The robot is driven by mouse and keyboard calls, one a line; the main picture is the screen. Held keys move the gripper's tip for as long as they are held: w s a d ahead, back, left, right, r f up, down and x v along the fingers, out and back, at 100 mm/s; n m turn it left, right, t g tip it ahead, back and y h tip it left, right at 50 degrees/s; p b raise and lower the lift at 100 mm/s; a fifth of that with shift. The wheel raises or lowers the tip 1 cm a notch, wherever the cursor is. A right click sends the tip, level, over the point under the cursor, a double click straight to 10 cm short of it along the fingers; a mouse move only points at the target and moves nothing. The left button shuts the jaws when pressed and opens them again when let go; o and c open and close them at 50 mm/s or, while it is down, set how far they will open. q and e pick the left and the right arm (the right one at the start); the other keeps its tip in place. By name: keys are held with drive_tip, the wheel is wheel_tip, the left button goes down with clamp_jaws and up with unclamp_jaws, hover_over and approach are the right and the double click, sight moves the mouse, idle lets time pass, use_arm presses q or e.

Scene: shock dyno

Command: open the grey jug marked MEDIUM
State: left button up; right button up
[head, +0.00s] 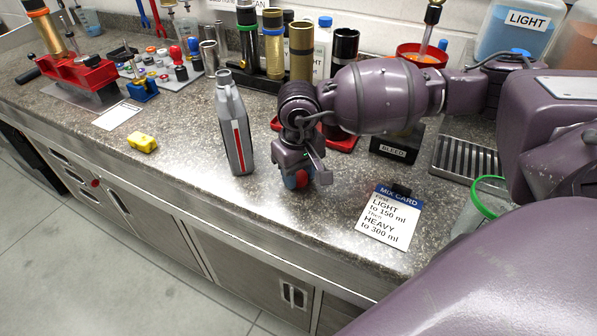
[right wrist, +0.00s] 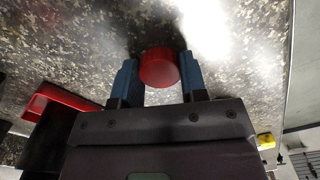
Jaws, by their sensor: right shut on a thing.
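A grey jug (head: 234,125) with a red stripe down its side stands upright on the counter, left of my right gripper. Its top is a bare grey neck (head: 223,77) with no cap on it; a MEDIUM marking cannot be read from here. My right gripper (head: 298,180) points down close over the counter, to the right of the jug and apart from it. It is shut on a red cap (right wrist: 159,67), which sits between the blue fingertips in the right wrist view. I cannot tell whether the cap touches the counter. My left gripper is not in view.
A mix card (head: 391,218) lies at the front right, near a green-rimmed clear container (head: 487,184). A BLEED block (head: 396,147) and a drain grate (head: 458,158) are behind. Counter around the jug's front is clear.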

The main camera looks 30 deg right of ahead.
drive_tip(key=shift+f, duration=0.15)
drive_tip(key=o, duration=1)
